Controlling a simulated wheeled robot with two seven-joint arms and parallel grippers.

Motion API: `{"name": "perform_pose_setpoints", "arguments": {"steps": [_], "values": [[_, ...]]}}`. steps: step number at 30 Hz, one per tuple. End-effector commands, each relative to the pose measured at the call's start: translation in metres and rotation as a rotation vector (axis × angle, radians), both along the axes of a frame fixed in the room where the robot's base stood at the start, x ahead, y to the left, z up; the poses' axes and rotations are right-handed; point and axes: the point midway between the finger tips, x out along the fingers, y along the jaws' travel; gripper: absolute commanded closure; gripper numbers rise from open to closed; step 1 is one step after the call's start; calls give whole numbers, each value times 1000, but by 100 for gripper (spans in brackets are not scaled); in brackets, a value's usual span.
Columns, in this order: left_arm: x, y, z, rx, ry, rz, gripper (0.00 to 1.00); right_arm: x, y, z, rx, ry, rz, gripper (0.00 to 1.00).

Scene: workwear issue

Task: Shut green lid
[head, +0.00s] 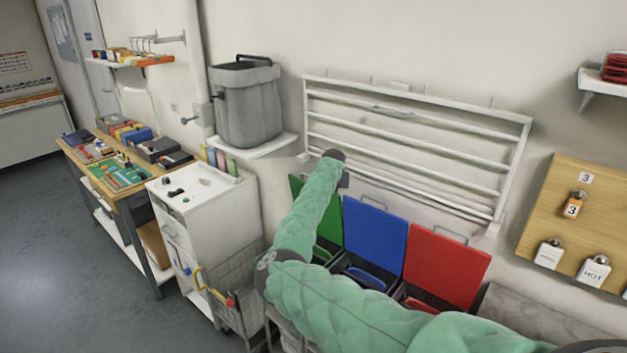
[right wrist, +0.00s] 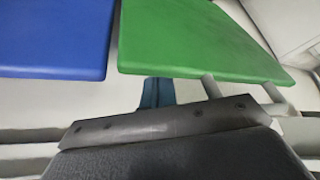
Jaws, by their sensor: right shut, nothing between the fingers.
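The green lid (head: 331,222) stands raised at the left end of a row of bins, partly hidden behind my right arm. It fills the upper right of the right wrist view (right wrist: 195,40), with its pale handle bars showing below its edge. My right gripper (head: 345,180) is at the lid's upper edge, close to the wall rack. Its teal fingertips (right wrist: 157,92) are shut and empty, close to the lid's edge; I cannot tell whether they touch it. The green lid's bin is mostly hidden by my arm. My left gripper is not in view.
A blue lid (head: 374,232) and a red lid (head: 446,265) stand raised to the right. A white rack (head: 415,135) is on the wall behind. A wire basket (head: 237,292) and white cabinet (head: 207,210) stand left. A grey bin (head: 247,105) sits on a shelf above.

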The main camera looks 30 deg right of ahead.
Motion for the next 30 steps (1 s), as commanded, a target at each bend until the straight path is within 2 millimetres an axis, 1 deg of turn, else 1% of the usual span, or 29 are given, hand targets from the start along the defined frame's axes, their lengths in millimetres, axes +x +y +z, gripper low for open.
{"name": "perform_pose_setpoints", "arguments": {"steps": [1, 4, 16, 20, 22, 26, 30], "values": [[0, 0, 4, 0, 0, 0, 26, -2, 3, 2, -1, 1, 0, 100], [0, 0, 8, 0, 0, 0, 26, -4, 9, 2, -1, 0, 0, 100], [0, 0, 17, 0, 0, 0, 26, -14, 33, -1, 0, -1, -1, 100], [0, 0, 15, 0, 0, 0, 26, -17, 41, -4, -1, -1, 0, 100], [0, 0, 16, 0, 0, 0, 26, -17, 40, -3, -1, -1, -1, 100], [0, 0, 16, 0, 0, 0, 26, -17, 40, 4, -2, -1, -1, 100], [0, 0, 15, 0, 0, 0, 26, -17, 39, 18, -2, -1, -1, 100]]}}
